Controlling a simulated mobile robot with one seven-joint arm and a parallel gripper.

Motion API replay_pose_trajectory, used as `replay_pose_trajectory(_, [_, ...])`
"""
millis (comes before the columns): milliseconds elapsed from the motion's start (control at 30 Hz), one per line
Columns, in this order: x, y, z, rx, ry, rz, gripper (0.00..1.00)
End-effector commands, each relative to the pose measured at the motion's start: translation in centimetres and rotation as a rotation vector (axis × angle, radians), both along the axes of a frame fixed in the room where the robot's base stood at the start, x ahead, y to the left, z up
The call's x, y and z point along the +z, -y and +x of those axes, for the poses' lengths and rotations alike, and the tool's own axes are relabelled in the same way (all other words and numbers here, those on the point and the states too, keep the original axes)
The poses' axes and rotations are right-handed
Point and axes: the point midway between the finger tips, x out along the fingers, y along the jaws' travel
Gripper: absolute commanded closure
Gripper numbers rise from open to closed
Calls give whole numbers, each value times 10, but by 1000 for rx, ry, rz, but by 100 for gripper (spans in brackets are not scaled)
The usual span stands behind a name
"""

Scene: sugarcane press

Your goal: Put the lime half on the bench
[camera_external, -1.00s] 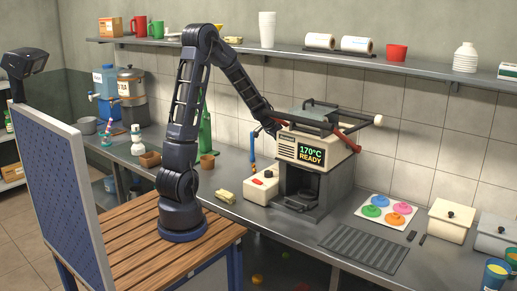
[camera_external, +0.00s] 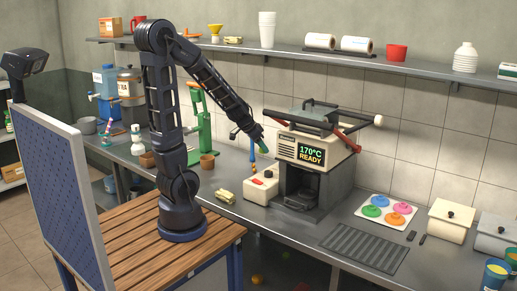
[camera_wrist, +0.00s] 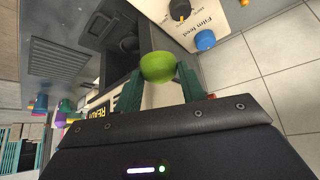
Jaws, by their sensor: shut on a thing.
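The lime half (camera_wrist: 157,67) is a bright green rounded piece held between the two green fingertips of my gripper (camera_wrist: 159,76) in the wrist view. In the external view my gripper (camera_external: 262,145) is in the air left of the heated machine, with a small green bit of the lime half (camera_external: 264,150) at its tip. It appears to be above the white box with the red switch (camera_external: 261,186). The bench (camera_external: 290,232) is the long grey counter along the wall. The lime half is clear of it.
The heated machine (camera_external: 312,151) reading 170°C READY stands close to my gripper's right. A green hand press (camera_external: 205,125) stands behind my arm. A yellowish block (camera_external: 225,197), brown cups (camera_external: 207,161) and a ribbed dark mat (camera_external: 365,246) occupy the bench. Bare bench shows along the front.

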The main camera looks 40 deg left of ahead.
Motion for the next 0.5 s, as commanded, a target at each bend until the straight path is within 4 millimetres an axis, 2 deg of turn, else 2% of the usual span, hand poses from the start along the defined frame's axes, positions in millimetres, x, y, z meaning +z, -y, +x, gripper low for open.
replay_pose_trajectory(67, [2, 6, -6, -16, 2, 1, 82])
replay_pose_trajectory(267, [12, 42, -12, -70, 2, 1, 82])
replay_pose_trajectory(500, [29, 94, -23, -150, 3, 1, 82])
